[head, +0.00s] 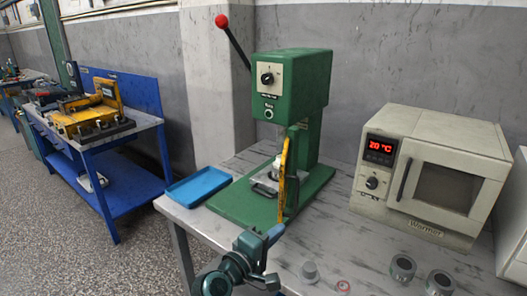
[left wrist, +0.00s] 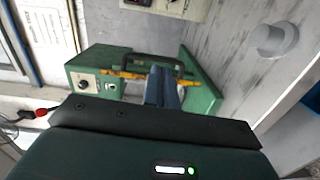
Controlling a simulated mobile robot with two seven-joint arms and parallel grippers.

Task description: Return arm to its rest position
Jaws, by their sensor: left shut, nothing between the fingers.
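My left gripper (head: 274,233) is low in the middle of the head view, in front of the green press (head: 292,82). Its blue-grey fingers (left wrist: 162,88) are together with nothing between them in the left wrist view. The press stands on the table with a green base, a dial and a lever with a red knob (head: 221,21). An upright yellow part (head: 284,170) stands at the press, just beyond my fingers; whether they touch it I cannot tell. In the left wrist view the yellow part (left wrist: 135,75) lies behind the fingers. My right gripper is not in view.
A blue tray (head: 197,186) lies left of the press. A white warmer (head: 430,175) reading 20 °C stands to the right. Several small grey cylinders (head: 402,268) and a red ring (head: 343,286) are near the front edge. A blue bench (head: 115,150) stands farther left.

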